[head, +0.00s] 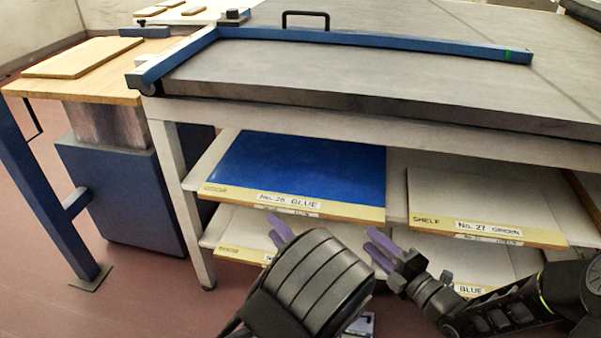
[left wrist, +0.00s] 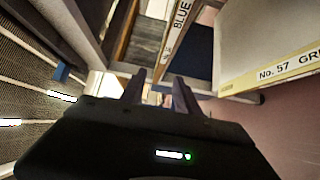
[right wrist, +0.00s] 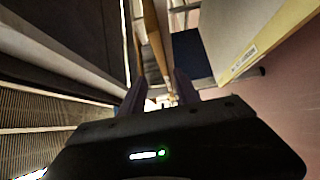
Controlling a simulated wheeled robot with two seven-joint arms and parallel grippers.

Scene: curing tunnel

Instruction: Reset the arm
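My left gripper (head: 281,229) is low in front of the shelves, its body largely hidden by a dark arm link of mine. In the left wrist view its two purple fingers (left wrist: 160,88) stand apart with nothing between them. My right gripper (head: 378,246) is just to the right, in front of the lower shelf boards. Its purple fingers also stand apart and empty in the right wrist view (right wrist: 158,90). I see no object held by either gripper.
A grey-topped table (head: 350,75) with a blue rail (head: 400,43) stands above shelves. A blue board labelled No. 28 BLUE (head: 300,168) and a pale board labelled No. 27 GREEN (head: 480,200) jut out near my grippers. A wooden bench (head: 130,70) is at left; reddish floor lies open below.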

